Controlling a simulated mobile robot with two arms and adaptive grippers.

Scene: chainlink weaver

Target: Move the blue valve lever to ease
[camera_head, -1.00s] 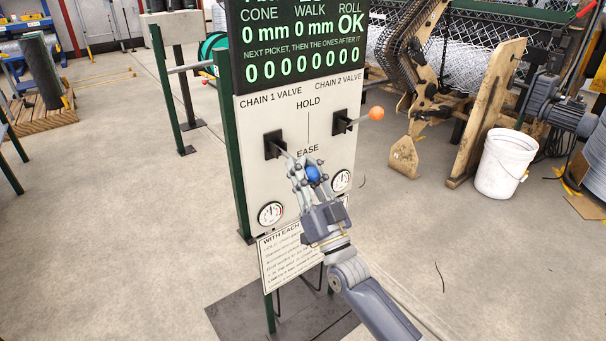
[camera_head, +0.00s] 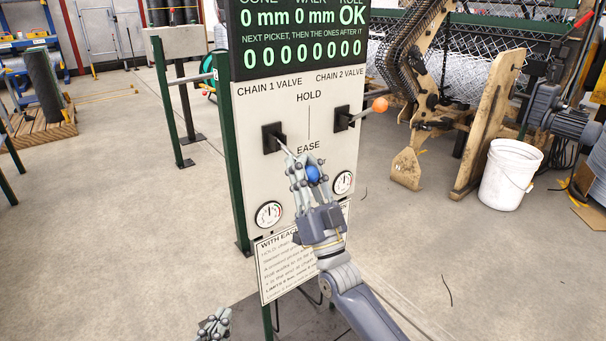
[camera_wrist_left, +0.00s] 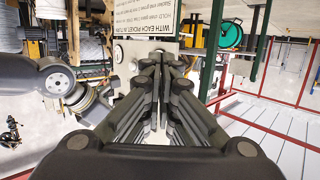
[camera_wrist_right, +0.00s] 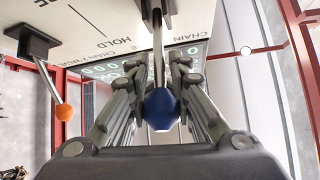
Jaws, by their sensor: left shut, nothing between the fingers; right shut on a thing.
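The blue valve lever has a blue ball knob (camera_head: 313,173) and belongs to the chain 1 valve (camera_head: 273,138) on the white panel. Its rod slants down and right from the black mount, with the knob lower than the EASE label in the head view. My right gripper (camera_head: 306,166) is shut around the knob, which also shows between the fingers in the right wrist view (camera_wrist_right: 161,108). My left gripper (camera_head: 213,325) is shut and empty, low at the left of the panel's foot. Its closed fingers fill the middle of the left wrist view (camera_wrist_left: 160,75).
The chain 2 lever with an orange knob (camera_head: 380,104) sticks out up and right beside the blue one. Two gauges and an instruction sign (camera_head: 290,258) sit below the valves. A white bucket (camera_head: 509,175) and machinery stand right.

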